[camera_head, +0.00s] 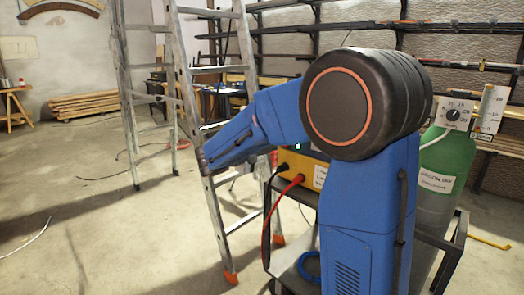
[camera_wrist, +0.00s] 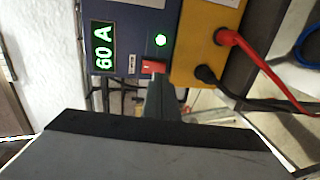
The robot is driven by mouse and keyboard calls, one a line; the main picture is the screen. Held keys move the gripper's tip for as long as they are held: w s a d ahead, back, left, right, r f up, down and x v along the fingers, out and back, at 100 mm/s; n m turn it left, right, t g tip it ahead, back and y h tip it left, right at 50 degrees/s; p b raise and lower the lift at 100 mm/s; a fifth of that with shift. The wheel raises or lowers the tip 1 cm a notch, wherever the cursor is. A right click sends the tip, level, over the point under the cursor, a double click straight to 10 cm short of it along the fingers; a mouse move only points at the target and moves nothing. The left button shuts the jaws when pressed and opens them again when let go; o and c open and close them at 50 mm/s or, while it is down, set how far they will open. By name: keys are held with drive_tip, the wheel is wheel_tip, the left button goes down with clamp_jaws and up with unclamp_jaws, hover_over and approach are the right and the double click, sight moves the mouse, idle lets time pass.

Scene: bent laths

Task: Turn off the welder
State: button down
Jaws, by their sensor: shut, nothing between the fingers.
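The welder is a box with a yellow part (camera_head: 302,167) and a dark blue-grey panel. It stands on a cart, partly hidden by my arm in the head view. In the wrist view its panel (camera_wrist: 128,40) has a lit green display (camera_wrist: 103,46) reading 60 A, a lit green lamp (camera_wrist: 161,40) and a red switch (camera_wrist: 153,66). My gripper (camera_wrist: 160,82) is shut and empty, its fingertips right by the red switch. I cannot tell whether they touch it. In the head view my gripper is hidden behind my arm.
A red cable (camera_head: 270,215) and a black cable plug into the yellow part. A green gas cylinder (camera_head: 444,165) stands at the right by the cart (camera_head: 450,245). A metal stepladder (camera_head: 190,110) stands close left of the cart. The floor at the left is mostly clear.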

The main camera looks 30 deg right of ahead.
drive_tip(key=shift+x, duration=2.5)
drive_tip(key=shift+w+d+f+h, duration=0.1)
drive_tip(key=shift+d+f+h, duration=0.15)
drive_tip(key=shift+h, duration=0.35)
drive_tip(key=shift+r, duration=0.1)
